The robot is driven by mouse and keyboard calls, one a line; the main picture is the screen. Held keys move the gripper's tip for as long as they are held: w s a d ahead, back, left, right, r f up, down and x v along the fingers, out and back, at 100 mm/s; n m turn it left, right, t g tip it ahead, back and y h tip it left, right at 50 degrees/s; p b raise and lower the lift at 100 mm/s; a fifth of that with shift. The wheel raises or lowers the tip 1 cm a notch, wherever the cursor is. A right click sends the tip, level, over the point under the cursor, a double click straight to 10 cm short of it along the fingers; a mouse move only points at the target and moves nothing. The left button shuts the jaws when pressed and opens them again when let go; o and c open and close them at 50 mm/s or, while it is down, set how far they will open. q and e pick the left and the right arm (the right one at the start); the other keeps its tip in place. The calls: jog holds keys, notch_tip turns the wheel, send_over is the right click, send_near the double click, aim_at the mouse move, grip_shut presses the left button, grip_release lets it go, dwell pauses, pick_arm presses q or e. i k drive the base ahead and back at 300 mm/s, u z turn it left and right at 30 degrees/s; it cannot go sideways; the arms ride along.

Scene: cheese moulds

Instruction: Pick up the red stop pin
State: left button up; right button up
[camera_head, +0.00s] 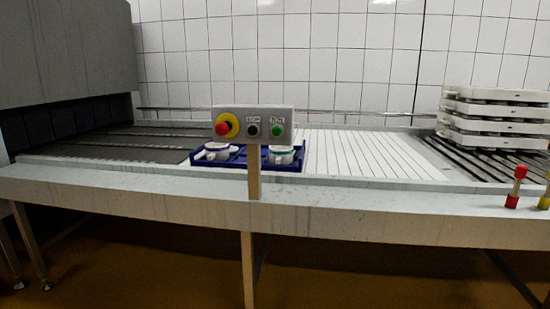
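The red stop pin (515,187) stands upright on the front ledge at the right. Neither of my grippers is in view.
A control box (268,139) on a post has a red knob, a dark button and a green button. Behind it sits a blue crate (300,166) with white moulds. White trays (495,125) are stacked at the right. The front ledge (380,198) is clear left of the pins.

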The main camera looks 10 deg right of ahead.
aim_at(521, 171)
jog(key=z, duration=1.65)
